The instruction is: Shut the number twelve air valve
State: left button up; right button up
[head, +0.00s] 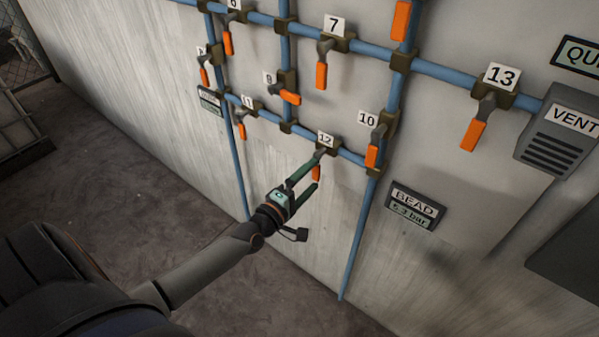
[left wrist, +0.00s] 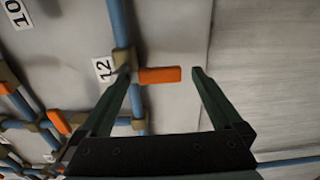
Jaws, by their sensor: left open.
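The number twelve valve (head: 325,150) sits on a blue pipe low on the wall panel. Its orange handle (head: 316,174) hangs down, partly behind my gripper in the head view. The orange handle also shows in the left wrist view (left wrist: 160,75), with the "12" label (left wrist: 104,69) beside it. My left gripper (head: 316,170) is open at the valve. In the left wrist view its two fingers (left wrist: 163,72) stand on either side of the handle, with a gap to the right finger. Whether the left finger touches the valve, I cannot tell. My right gripper is not in view.
Valve 10 (head: 372,152) is close on the right, valve 11 (head: 241,126) on the left, valve 9 (head: 289,96) above left. Valves 7 and 13 (head: 474,132) are higher. A "BEAD 5.3 bar" plate (head: 416,206) is at lower right. The wall below valve 12 is bare.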

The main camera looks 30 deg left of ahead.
pick_arm(q)
jog(key=s, duration=1.2)
jog(key=shift+a, duration=0.45)
jog(key=shift+s, duration=0.1)
jog(key=s+d+f+m+g+p, duration=0.6)
jog(key=d+m, duration=0.7)
jog(key=m, duration=0.6)
jog(key=s+f+g, duration=0.2)
jog(key=s+f, duration=0.2)
jog(key=s, duration=0.1)
jog(key=shift+s+d+g+h, duration=0.25)
jog(key=shift+s+g+h, duration=0.1)
jog(key=shift+g+h, duration=0.05)
jog(key=shift+f, duration=0.1)
